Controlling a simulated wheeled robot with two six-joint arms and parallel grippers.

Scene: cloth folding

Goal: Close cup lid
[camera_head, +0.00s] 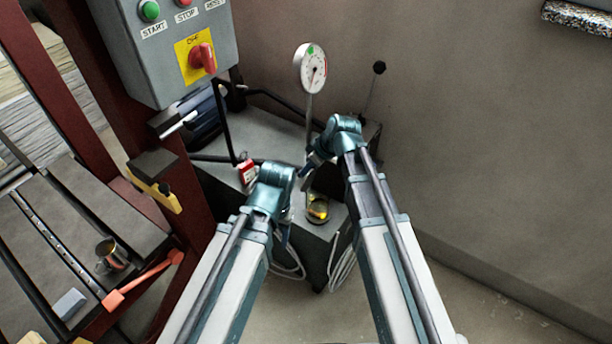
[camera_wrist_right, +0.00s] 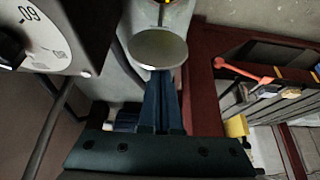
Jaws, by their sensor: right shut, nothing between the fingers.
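A small cup with yellow contents (camera_head: 317,208) sits on the dark cabinet between my two arms. In the right wrist view a round, pale metal lid (camera_wrist_right: 159,48) shows just beyond the fingertips, with a bit of yellow above it at the top edge. My right gripper (camera_head: 307,170) is above and behind the cup in the head view. Its fingers (camera_wrist_right: 161,75) are together and empty, with the tips close to the lid's edge; I cannot tell if they touch. My left gripper (camera_head: 285,236) is left of the cup, mostly hidden by its own wrist.
A dial gauge (camera_head: 312,69) on a rod and a black-knobbed lever (camera_head: 373,88) stand behind. A red tag (camera_head: 247,171) is on the cabinet. A control box (camera_head: 170,55) is at upper left. A metal mug (camera_head: 111,254) and red-handled tool (camera_head: 142,282) lie left. The right floor is clear.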

